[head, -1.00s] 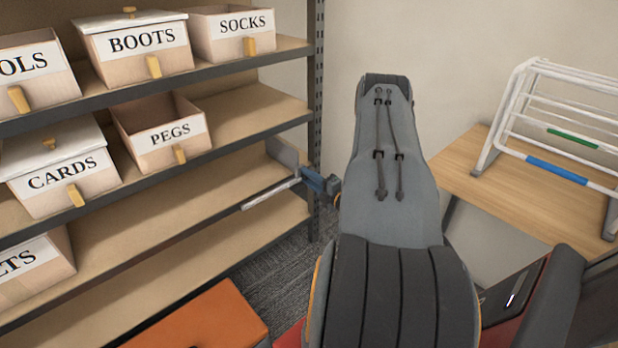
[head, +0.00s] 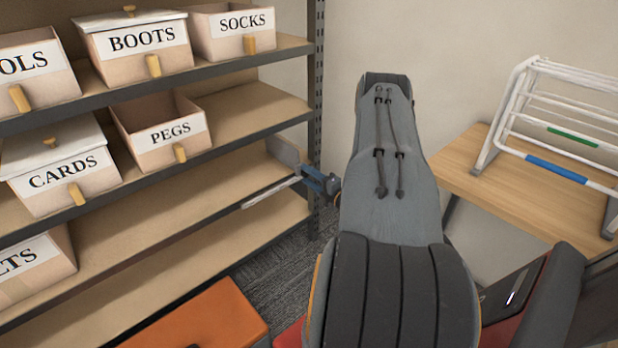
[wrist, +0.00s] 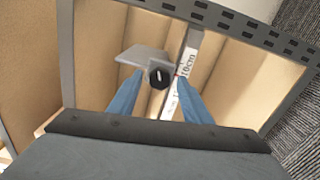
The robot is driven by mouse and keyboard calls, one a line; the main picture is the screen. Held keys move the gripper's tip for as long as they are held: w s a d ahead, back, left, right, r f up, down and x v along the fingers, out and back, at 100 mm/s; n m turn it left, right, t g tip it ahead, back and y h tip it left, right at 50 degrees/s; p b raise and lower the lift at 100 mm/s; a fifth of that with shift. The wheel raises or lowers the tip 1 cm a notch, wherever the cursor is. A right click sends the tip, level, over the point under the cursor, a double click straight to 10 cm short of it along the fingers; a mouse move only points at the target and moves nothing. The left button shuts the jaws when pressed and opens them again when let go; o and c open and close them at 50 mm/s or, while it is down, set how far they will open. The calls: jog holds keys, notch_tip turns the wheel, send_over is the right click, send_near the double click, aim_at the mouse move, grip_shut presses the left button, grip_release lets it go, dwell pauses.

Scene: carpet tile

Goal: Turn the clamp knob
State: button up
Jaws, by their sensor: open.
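The clamp knob (wrist: 158,75) is a small dark knob with a white mark, seen nearly end-on in the wrist view. A grey plate (wrist: 143,54) shows beside it, and the plate also shows at the shelf's right end in the head view (head: 283,151). My gripper (wrist: 160,74) is open, its blue fingers on either side of the knob in the picture. I cannot tell whether they touch it. In the head view my gripper (head: 312,180) is at the shelf's right end, and the knob cannot be made out there.
A white strip (wrist: 191,50) marked "10cm" runs beside the knob. The shelf unit's perforated post (head: 317,120) stands close to my gripper. Labelled boxes, among them PEGS (head: 165,135), sit left. A white rack (head: 575,115) stands on a wooden table (head: 455,165) at right.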

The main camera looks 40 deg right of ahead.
jog(key=s, duration=0.7)
jog(key=shift+s, duration=0.4)
jog(key=shift+s, duration=0.1)
